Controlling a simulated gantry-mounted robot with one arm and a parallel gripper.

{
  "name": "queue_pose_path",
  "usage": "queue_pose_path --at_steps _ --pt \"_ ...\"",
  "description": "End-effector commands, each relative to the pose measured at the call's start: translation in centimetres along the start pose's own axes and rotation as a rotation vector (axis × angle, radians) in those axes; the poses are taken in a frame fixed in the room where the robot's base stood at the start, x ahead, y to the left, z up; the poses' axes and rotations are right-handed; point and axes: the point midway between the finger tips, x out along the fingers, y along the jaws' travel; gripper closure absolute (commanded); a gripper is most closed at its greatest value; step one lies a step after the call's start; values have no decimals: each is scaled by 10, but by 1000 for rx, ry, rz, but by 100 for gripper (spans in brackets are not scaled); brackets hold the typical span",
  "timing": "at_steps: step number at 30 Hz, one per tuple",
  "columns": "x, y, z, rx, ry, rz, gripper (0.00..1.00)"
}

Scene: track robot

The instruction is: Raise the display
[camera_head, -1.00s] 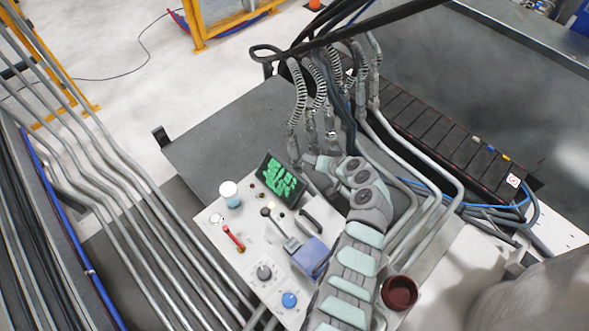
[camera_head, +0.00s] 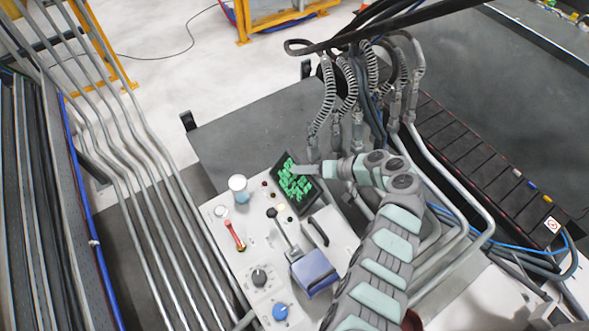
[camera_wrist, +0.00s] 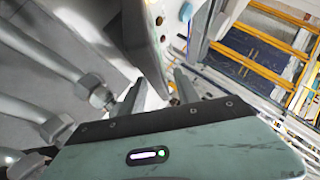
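The display (camera_head: 287,196) is a small black screen with green text, tilted on the far part of the white control panel (camera_head: 262,240). My gripper (camera_head: 303,169) is at its upper right edge and overlaps it in the head view; I cannot tell whether they touch. In the wrist view my gripper (camera_wrist: 158,88) has its two fingers apart, with a grey plate edge (camera_wrist: 143,45) ahead of the gap between them. I cannot tell whether this plate is the display or the panel. The fingertips are small in the head view.
The panel also carries a white-topped knob (camera_head: 238,184), a red lever (camera_head: 235,236), a blue box (camera_head: 313,271), a black handle (camera_head: 318,231) and a blue knob (camera_head: 280,311). Hoses with metal fittings (camera_head: 336,134) hang close behind my gripper. Pipes (camera_head: 140,190) run at left.

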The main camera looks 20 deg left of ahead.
Motion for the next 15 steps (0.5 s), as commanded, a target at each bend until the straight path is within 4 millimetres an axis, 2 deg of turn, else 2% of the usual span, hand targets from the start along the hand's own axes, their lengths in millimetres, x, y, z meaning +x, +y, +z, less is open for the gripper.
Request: queue_pose_path --at_steps 3,6,15 --pt "23 0 0 -1 -1 0 62" --pt "36 1 1 1 -2 -1 62" --pt "41 1 -1 -1 2 3 62"
